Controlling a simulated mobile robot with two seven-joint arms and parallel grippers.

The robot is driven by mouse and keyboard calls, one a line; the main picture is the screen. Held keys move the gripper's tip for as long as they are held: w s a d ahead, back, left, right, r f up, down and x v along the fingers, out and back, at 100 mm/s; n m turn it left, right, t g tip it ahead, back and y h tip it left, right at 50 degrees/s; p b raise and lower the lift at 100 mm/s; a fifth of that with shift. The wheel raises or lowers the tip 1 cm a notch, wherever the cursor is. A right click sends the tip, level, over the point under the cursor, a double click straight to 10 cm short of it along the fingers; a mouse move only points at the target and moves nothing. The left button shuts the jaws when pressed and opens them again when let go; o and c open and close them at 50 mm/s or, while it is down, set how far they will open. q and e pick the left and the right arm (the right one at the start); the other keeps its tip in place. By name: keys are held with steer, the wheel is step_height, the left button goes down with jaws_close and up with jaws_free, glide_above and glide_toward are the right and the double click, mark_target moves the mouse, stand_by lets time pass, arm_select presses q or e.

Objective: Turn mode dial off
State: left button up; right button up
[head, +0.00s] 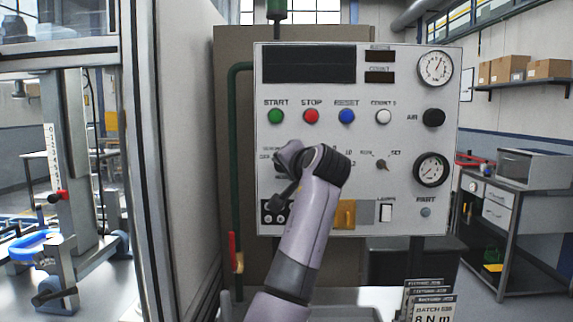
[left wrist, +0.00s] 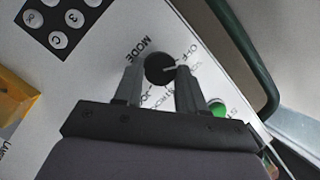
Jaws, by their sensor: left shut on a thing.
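The control panel (head: 400,130) stands upright in front of me. The black round mode dial (left wrist: 158,69) shows in the left wrist view beside the printed word MODE, with OFF and other labels around it. Its pale pointer mark aims right, near the OFF lettering; I cannot tell exactly which label it meets. My left gripper (left wrist: 158,84) is shut on the dial, a finger on either side. In the head view my left gripper (head: 284,166) and wrist cover the dial and part of its labels. My right gripper is in neither view.
Start (head: 276,116), stop (head: 311,116) and reset (head: 347,116) buttons sit above my gripper. A small selector (head: 382,164) is to its right, a keypad (head: 274,212) below. A green pipe (head: 236,150) runs along the panel's left side.

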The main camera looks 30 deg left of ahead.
arm_select(q)
steer(key=shift+r+n+h, duration=0.15)
steer(key=shift+n+h, duration=0.25)
steer(key=shift+n, duration=0.4)
steer(key=o, duration=1)
steer(key=shift+o, duration=0.2)
steer(key=b+v, duration=0.2)
steer(key=v, duration=0.5)
